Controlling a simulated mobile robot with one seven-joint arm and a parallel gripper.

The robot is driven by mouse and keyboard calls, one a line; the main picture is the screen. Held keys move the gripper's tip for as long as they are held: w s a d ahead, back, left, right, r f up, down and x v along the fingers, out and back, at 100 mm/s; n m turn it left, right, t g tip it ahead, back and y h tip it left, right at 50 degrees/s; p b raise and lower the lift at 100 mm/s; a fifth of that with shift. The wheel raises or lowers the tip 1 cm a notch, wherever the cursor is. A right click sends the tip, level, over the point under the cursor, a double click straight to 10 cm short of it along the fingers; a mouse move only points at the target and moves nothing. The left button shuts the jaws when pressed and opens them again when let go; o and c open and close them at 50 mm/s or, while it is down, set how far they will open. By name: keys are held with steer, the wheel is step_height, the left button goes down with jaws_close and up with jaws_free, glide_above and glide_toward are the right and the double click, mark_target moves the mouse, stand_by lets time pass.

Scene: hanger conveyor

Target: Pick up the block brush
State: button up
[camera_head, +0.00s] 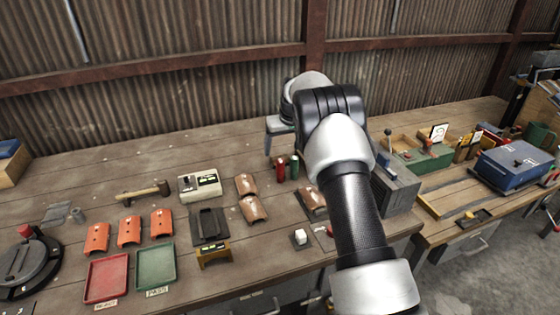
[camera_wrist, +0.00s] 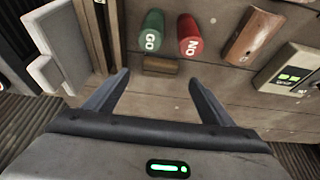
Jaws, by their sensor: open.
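A small brown wooden block (camera_wrist: 160,66), which looks like the block brush, lies on the bench in the wrist view, close to the green GO cylinder (camera_wrist: 152,31). Its underside and any bristles cannot be made out. My gripper (camera_wrist: 158,78) is open and empty, its two fingers spread to either side of the block in the picture. The block appears just beyond the fingertips, and neither finger visibly touches it. In the head view my gripper (camera_head: 282,148) hangs over the back of the bench behind the cylinders; I cannot pick out the block clearly there.
The red NO cylinder (camera_wrist: 189,36) stands beside the green one, close to the block. A copper-brown curved piece (camera_wrist: 254,38) and a meter box (camera_wrist: 289,67) lie farther right. In the head view, a hammer (camera_head: 143,192) and red tray (camera_head: 106,278) lie left. The corrugated wall is behind.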

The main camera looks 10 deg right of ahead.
mark_target(281, 157)
steer(key=shift+p+x, duration=0.3)
steer(key=shift+x, duration=2.7)
steer(key=c, duration=1.2)
step_height(281, 157, up, 10)
steer(key=shift+r, duration=0.1)
steer(key=o, duration=0.6)
steer(key=shift+c, duration=0.2)
steer(key=c, duration=0.4)
